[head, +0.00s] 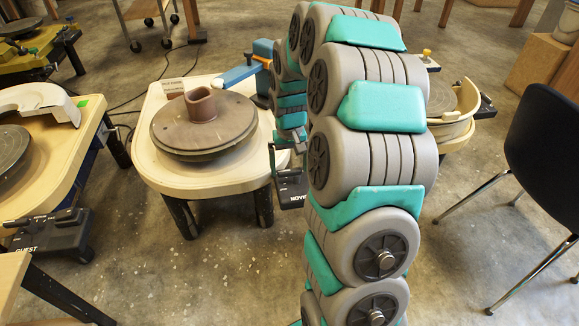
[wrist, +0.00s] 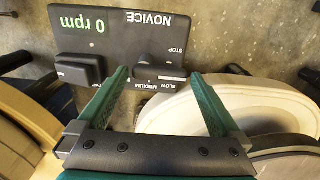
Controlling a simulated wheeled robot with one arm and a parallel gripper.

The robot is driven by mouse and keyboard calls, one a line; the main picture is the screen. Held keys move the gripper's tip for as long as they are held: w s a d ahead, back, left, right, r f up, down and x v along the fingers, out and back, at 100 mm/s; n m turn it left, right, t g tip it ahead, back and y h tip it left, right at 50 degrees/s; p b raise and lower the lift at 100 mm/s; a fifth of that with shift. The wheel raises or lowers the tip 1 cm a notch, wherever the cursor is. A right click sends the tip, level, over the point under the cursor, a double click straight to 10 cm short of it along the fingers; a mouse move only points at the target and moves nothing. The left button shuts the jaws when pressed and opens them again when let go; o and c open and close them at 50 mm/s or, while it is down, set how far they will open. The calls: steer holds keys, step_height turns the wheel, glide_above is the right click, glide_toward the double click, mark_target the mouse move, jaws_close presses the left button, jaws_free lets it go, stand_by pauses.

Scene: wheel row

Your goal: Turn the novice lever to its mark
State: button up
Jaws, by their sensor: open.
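The novice control box (wrist: 125,25) is a dark panel. It shows upside down in the wrist view, lettered NOVICE with a green 0 rpm readout. Its dark lever (wrist: 153,66) stands on the panel near the words STOP, SLOW and MEDIUM; its exact pointing is hard to read. My gripper (wrist: 158,74) is open, its two green fingers reaching to either side of the lever with gaps visible. I cannot tell how far it is above the panel. In the head view the box (head: 291,190) sits low beside the wheel table, with my gripper (head: 292,142) above it, partly hidden.
A second dark block (wrist: 78,68) is on the panel left of the lever. The novice wheel table (head: 180,182) carries a brown wheel head (head: 205,130). The guest box (head: 48,235) stands left. A black chair (head: 540,150) stands right.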

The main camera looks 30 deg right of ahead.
mark_target(290, 170)
step_height(290, 170, up, 7)
steer(key=shift+r, duration=0.15)
stand_by(0.4)
